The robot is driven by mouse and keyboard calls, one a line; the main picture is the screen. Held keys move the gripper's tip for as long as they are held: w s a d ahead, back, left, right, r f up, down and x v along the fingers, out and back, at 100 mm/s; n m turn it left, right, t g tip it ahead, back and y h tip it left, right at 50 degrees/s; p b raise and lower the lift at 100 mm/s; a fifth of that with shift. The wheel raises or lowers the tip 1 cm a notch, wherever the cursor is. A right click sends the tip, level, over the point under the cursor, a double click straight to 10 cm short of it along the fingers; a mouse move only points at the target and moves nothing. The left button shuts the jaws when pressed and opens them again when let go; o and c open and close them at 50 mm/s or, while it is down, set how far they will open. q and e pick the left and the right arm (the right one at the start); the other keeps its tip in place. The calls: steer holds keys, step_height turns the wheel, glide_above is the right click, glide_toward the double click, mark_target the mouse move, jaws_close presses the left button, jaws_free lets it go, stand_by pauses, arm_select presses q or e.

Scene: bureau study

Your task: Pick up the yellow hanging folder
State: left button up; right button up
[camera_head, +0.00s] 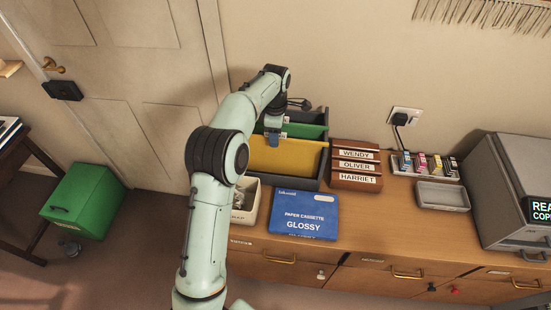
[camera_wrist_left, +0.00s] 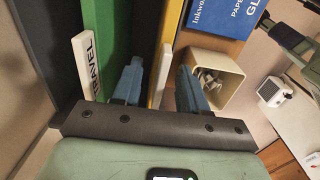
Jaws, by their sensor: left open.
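The yellow hanging folder (camera_head: 290,158) stands in a dark file box (camera_head: 322,174) on the wooden cabinet, in front of a green folder (camera_head: 308,130). My left gripper (camera_head: 273,136) is over the box at the yellow folder's top edge. In the left wrist view my left gripper (camera_wrist_left: 161,88) is open. The yellow folder (camera_wrist_left: 167,28) and its white tab (camera_wrist_left: 160,76) lie between its two blue fingers. The green folder (camera_wrist_left: 123,30) is beyond one finger, with a white labelled tab (camera_wrist_left: 88,66). I cannot tell whether either finger touches the yellow folder.
A blue paper cassette box (camera_head: 304,214) and a small cream bin (camera_head: 248,200) stand in front of the file box. A name-labelled wooden rack (camera_head: 356,166) is close on its right. A grey tray (camera_head: 442,196) and a copier (camera_head: 510,190) are farther right.

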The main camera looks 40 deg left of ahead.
arm_select(q)
steer(key=shift+f, duration=0.7)
steer(key=shift+w, duration=0.1)
jaws_close()
steer(key=shift+r, duration=0.1)
